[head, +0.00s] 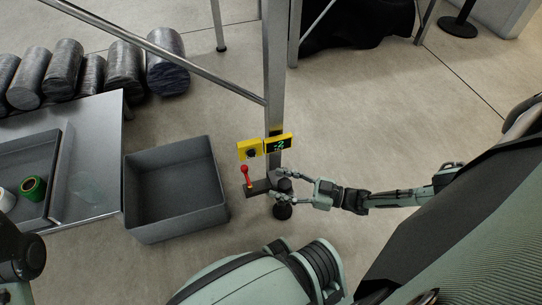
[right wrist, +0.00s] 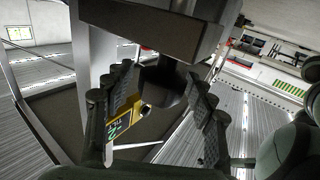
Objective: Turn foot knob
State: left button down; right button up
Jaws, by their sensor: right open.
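The foot knob (head: 284,187) is a dark round piece low on the metal gantry post (head: 274,90), above a dark round foot (head: 282,211). My right gripper (head: 276,184) is open, with its fingers on either side of the knob. In the right wrist view the dark knob (right wrist: 163,84) sits between the two ridged fingers (right wrist: 160,110) under a grey block. I cannot tell whether the fingers touch it. A yellow-framed display (head: 278,144) with green characters is on the post; it also shows in the right wrist view (right wrist: 120,124).
A red-handled lever (head: 244,175) stands left of the post, below a yellow box with a black knob (head: 249,150). A grey open bin (head: 175,222) is farther left, beside a metal table (head: 95,150). Dark rolls (head: 80,75) lie behind.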

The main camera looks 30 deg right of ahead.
jog(key=shift+x, duration=1.45)
grip_shut()
